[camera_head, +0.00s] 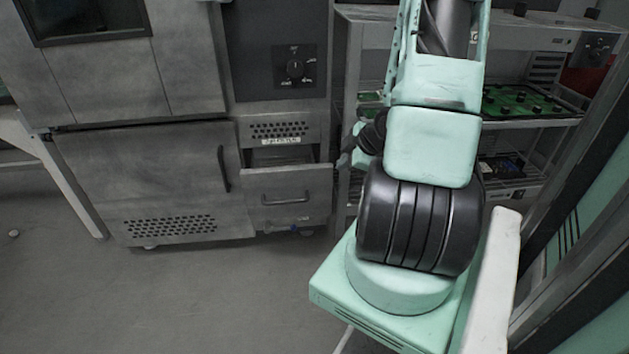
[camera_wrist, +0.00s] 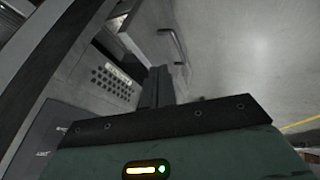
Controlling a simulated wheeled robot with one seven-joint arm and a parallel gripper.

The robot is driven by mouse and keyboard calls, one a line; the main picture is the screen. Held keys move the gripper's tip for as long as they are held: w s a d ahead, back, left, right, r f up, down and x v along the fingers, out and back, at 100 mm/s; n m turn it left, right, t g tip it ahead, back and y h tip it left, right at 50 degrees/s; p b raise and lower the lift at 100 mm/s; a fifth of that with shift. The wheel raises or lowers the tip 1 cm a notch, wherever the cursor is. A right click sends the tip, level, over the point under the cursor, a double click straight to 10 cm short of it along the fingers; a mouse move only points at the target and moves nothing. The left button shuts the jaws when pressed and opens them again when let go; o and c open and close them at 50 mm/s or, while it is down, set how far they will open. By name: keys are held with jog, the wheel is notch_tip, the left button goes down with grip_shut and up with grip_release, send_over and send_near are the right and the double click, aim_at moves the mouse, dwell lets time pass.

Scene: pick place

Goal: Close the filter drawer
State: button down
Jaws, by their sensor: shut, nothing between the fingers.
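The filter drawer (camera_head: 290,183) is a grey metal drawer with a bar handle on its front. It is pulled out from the cabinet, and its dark inside shows behind the front panel. In the wrist view the drawer front (camera_wrist: 150,18) and its handle (camera_wrist: 174,46) are at the top, seen tilted. My gripper (camera_wrist: 158,80) is shut and empty, with its dark fingers pointing toward the drawer. In the head view my gripper (camera_head: 348,155) is partly hidden by my arm, to the right of the drawer. I cannot tell whether it touches the drawer.
The grey cabinet (camera_head: 150,180) has a large door with a handle on the left and a control knob (camera_head: 294,68) above the drawer. A metal shelf (camera_head: 530,122) with green circuit boards stands at right, behind my arm. The floor (camera_head: 150,300) in front is clear.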

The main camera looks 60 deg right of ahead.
jog(key=b+x, duration=0.1)
jog(key=x, duration=0.2)
jog(key=d+b+x, duration=0.1)
jog(key=b+x, duration=0.1)
jog(key=x, duration=0.2)
jog(key=w+d+r+b+x, duration=0.1)
jog(key=x, duration=0.3)
jog(key=shift+w+b, duration=0.1)
jog(key=shift+b, duration=0.2)
jog(key=shift+w+d, duration=0.45)
